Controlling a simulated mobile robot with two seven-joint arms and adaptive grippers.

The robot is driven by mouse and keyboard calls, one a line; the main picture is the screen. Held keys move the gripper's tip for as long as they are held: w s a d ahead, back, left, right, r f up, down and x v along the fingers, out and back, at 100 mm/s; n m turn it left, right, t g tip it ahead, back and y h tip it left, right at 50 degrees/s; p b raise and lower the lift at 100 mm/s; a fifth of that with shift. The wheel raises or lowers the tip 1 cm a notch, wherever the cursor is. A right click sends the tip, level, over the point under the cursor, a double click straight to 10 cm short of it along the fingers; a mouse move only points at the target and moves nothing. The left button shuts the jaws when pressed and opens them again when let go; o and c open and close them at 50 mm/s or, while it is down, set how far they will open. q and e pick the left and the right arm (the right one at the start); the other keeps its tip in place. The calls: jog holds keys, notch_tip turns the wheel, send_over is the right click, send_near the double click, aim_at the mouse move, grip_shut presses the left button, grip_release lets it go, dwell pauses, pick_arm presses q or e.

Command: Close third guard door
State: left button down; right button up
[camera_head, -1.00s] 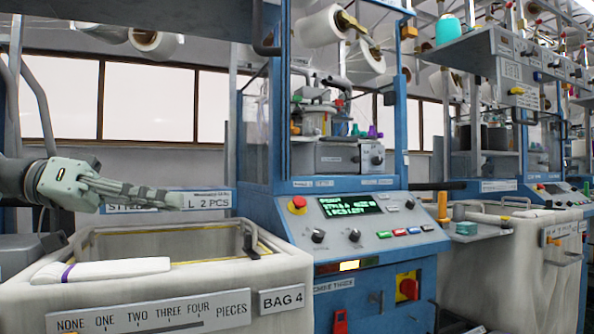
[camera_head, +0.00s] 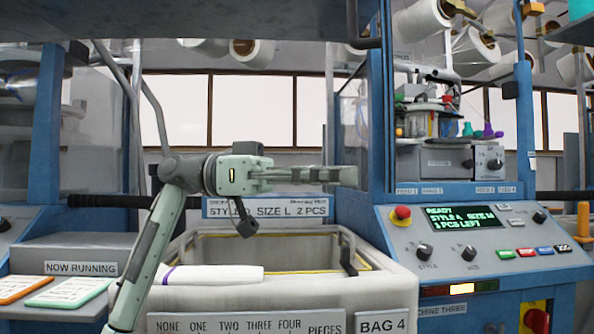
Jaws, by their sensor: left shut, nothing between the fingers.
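Machine three (camera_head: 470,250) stands at the right with a blue frame and a sloping control panel. A clear guard panel (camera_head: 350,120) in a blue frame is at the left of its knitting head (camera_head: 430,125), with a black handle (camera_head: 366,43) near its top. It looks swung out from the opening, but I cannot tell its exact angle. My left gripper (camera_head: 354,178) is shut and empty, pointing right. Its tips overlap the lower edge of the panel in the picture; I cannot tell if they touch. My right gripper is not in view.
A cloth-lined bin marked bag 4 (camera_head: 382,323) stands below my left gripper, with a white roll (camera_head: 212,275) on its rim. A red stop button (camera_head: 402,212) sits on the control panel. Orange and green cards (camera_head: 70,292) lie on the left. A neighbouring machine's blue post (camera_head: 42,120) stands there too.

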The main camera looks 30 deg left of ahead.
pick_arm(q)
jog(key=shift+x, duration=1.6)
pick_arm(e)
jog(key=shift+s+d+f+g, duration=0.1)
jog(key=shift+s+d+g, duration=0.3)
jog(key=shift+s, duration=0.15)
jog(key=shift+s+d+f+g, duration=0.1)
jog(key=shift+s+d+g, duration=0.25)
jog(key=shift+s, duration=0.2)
